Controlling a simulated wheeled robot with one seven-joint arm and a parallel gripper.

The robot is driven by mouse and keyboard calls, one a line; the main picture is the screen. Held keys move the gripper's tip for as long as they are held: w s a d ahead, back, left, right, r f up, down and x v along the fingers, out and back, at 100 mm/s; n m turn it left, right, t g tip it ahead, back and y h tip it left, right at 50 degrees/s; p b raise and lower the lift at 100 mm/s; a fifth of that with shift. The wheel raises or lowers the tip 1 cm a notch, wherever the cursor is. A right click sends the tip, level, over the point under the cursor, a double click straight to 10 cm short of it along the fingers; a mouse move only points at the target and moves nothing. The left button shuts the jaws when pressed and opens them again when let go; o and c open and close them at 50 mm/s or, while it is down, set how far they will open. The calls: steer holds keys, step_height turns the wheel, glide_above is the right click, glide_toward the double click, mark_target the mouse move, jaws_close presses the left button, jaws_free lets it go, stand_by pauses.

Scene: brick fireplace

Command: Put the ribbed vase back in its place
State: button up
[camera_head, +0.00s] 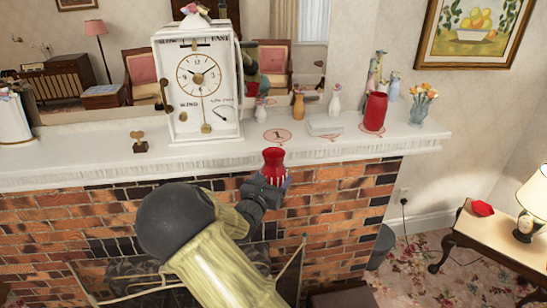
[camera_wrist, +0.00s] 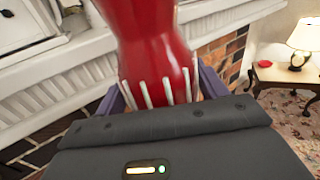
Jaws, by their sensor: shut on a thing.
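The ribbed vase (camera_head: 273,159) is red with a flared rim and white ribs low on its body. My gripper (camera_head: 270,181) is shut on its lower part and holds it upright in front of the mantel's front edge. In the wrist view the red vase (camera_wrist: 155,45) and its white ribs stand between my gripper's fingers (camera_wrist: 160,92); its base is hidden. A round pinkish marker with a figure like a 1 (camera_head: 277,136) lies bare on the white mantel shelf (camera_head: 235,150), just behind the vase.
A white clock (camera_head: 203,85) stands left of the marker. A small ornament (camera_head: 139,142) is further left. To the right are a white block (camera_head: 324,125), a taller red vase (camera_head: 375,111) and a flower vase (camera_head: 420,105). Small vases line the back. The brick face is below.

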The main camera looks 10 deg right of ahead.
steer(key=s+d+f+n+t+y, duration=0.1)
steer(key=s+f, duration=0.4)
steer(key=f, duration=0.5)
steer(key=s+d+f+n+t+y, duration=0.1)
steer(key=s+f+n+y, duration=0.2)
steer(key=f, duration=0.7)
steer(key=s+d+f+n+t+y, duration=0.1)
steer(key=s+f+y, duration=0.4)
steer(key=f, duration=0.5)
steer(key=shift+s+d+f+n+y, duration=0.45)
steer(key=shift+s+n, duration=0.35)
steer(key=shift+s, duration=0.25)
